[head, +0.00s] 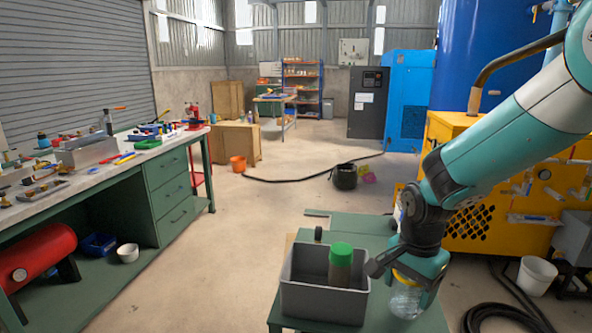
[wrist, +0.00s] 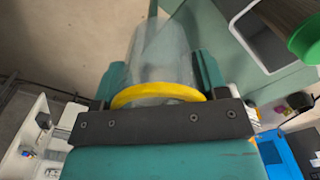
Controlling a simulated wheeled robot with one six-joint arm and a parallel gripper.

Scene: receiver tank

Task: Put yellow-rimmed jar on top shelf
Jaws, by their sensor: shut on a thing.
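The yellow-rimmed jar (head: 405,300) is clear, with a yellow band at its top. It is at the right end of the green table, beside the grey bin. My gripper (head: 407,283) is shut on it. In the wrist view the jar (wrist: 160,60) sits between the two teal fingers of my gripper (wrist: 158,82), yellow rim nearest the palm. Whether its base touches the table is hard to tell. A rack of shelves (head: 302,62) with orange beams and small items stands far off at the back wall.
A grey bin (head: 322,305) holding a green-lidded jar (head: 341,262) stands on the green table (head: 365,224). A cluttered workbench (head: 150,152) lines the left. A black bucket (head: 345,176), hose (head: 300,180) and orange bucket (head: 238,163) are on the floor. The middle floor is mostly open.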

